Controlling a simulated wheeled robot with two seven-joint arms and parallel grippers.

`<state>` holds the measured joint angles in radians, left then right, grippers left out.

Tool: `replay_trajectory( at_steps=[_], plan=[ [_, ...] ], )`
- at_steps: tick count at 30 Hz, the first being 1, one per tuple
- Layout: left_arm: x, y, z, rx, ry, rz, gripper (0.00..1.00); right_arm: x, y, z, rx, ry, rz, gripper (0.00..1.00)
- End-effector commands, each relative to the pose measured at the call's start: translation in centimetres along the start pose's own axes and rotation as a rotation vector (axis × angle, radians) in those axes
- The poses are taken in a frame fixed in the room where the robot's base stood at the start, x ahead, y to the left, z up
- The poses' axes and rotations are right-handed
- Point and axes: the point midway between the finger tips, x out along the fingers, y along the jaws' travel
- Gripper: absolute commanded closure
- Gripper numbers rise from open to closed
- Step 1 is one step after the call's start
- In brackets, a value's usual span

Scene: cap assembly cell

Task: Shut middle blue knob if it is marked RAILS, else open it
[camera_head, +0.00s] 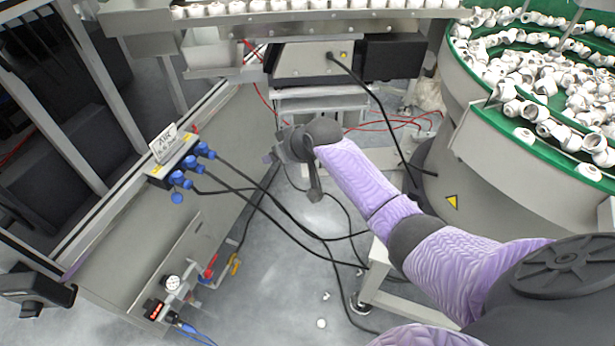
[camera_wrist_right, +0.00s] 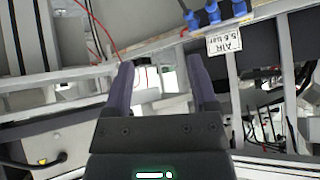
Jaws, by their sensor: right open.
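A row of blue knobs sits on a grey manifold block (camera_head: 172,158) at the left in the head view; the middle knob (camera_head: 193,164) is small there. In the right wrist view, the middle knob (camera_wrist_right: 214,13) shows at the top with a blue knob on each side. A white sign (camera_wrist_right: 225,43) beside them reads AIR 5.6 bar; it also stands on the block in the head view (camera_head: 163,143). I cannot read RAILS anywhere. My right gripper (camera_wrist_right: 160,85) is open and empty, apart from the knobs.
Black hoses (camera_head: 245,190) run from the knobs across the floor. A gauge (camera_head: 172,283) and red valve (camera_head: 210,267) sit lower on the panel. A green bowl feeder (camera_head: 470,80) with white caps stands right. A conveyor (camera_head: 290,14) crosses the back.

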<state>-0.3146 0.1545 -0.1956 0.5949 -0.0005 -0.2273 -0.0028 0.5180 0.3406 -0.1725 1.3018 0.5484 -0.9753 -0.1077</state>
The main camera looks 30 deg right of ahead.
Motion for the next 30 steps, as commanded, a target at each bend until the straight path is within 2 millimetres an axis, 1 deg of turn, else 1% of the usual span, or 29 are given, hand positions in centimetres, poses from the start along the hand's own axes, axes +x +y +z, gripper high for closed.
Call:
replay_trajectory(
  at_steps=[1, 2, 3, 6, 9, 12, 17, 28, 29, 30],
  plan=[
    [-0.3, -0.1, 0.0, 0.0, 0.001, -0.001, 0.41, 0.4, 0.9, 0.9, 0.009, 0.021, 0.045, 0.26],
    [-0.4, -0.1, -0.1, 0.0, 0.002, -0.001, 0.41, 0.7, 1.5, 1.4, 0.01, 0.039, 0.075, 0.26],
    [-0.4, -0.1, -0.1, 0.0, 0.002, -0.001, 0.41, 1.1, 2.0, 2.5, 0.006, 0.049, 0.106, 0.26],
    [-0.5, -0.1, -0.1, 0.0, 0.002, -0.001, 0.41, 1.9, 3.1, 4.7, -0.013, 0.074, 0.17, 0.26],
    [-0.5, 0.0, 0.0, -0.001, 0.002, 0.001, 0.41, 2.5, 3.3, 6.7, -0.028, 0.073, 0.197, 0.26],
    [-0.6, 0.2, 0.0, -0.002, 0.001, 0.004, 0.41, 2.8, 3.5, 8.1, -0.042, 0.072, 0.214, 0.26],
    [-0.6, 0.7, 0.1, -0.004, -0.001, 0.011, 0.41, 3.0, 3.5, 8.9, -0.052, 0.073, 0.224, 0.26],
    [-0.6, 0.7, 0.3, -0.004, -0.005, 0.012, 0.41, 3.0, 3.5, 8.9, -0.053, 0.074, 0.223, 0.26],
    [-0.6, 0.7, 0.3, -0.004, -0.005, 0.011, 0.41, 3.0, 3.5, 9.1, -0.053, 0.071, 0.223, 0.26],
    [-0.6, 0.6, 0.3, -0.003, -0.005, 0.01, 0.41, 3.2, 3.4, 9.8, -0.052, 0.057, 0.223, 0.26]
  ],
)
